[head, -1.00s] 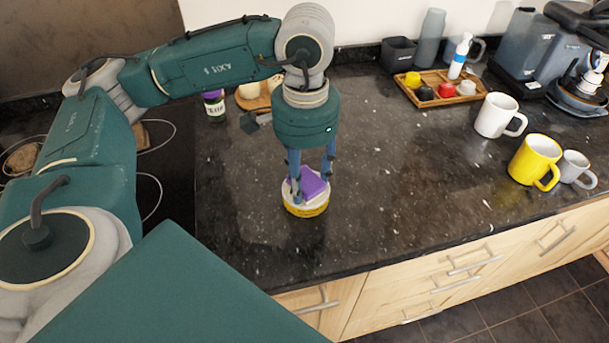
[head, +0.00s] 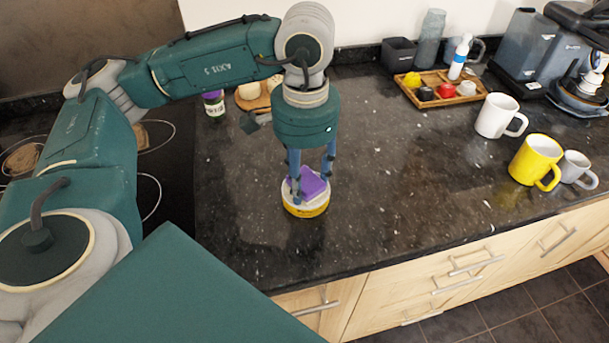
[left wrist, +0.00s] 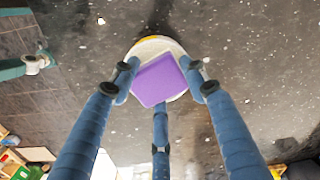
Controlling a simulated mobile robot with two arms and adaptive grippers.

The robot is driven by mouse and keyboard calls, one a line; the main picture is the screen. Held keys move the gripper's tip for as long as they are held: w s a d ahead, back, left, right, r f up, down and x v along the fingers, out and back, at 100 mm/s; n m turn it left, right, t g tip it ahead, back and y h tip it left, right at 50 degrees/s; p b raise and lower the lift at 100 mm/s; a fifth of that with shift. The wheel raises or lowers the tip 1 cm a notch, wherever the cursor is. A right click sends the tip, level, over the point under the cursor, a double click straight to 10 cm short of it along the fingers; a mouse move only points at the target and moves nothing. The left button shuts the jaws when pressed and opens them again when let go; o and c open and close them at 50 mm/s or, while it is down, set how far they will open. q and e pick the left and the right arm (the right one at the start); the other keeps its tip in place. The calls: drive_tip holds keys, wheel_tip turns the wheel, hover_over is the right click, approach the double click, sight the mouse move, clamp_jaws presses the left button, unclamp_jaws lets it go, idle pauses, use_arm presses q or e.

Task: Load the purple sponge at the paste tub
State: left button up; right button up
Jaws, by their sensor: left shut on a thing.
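The purple sponge (head: 313,182) is between the fingers of my left gripper (head: 310,184), which is shut on it. The paste tub (head: 306,208), yellow-sided with a pale top, stands upright on the counter directly under the sponge. The sponge is at the tub's top; I cannot tell for sure whether it touches the paste. In the left wrist view the sponge (left wrist: 159,80) covers most of the tub (left wrist: 150,44), whose pale top and yellow rim show behind it. The blue fingers of my left gripper (left wrist: 160,88) close around the sponge. My right gripper is not in view.
A white mug (head: 497,116), a yellow mug (head: 535,160) and a grey mug (head: 576,168) stand at the right. A wooden tray (head: 438,101) with small items is at the back. The dark counter (head: 400,190) is clear right of the tub.

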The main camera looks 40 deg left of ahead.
sight(304, 178)
use_arm(q)
drive_tip(key=shift+s+f, duration=0.15)
drive_tip(key=shift+r+p, duration=0.55)
drive_tip(key=shift+r, duration=0.4)
drive_tip(key=shift+r+p, duration=1.25)
drive_tip(key=shift+r, duration=1.4)
drive_tip(key=shift+f, duration=0.1)
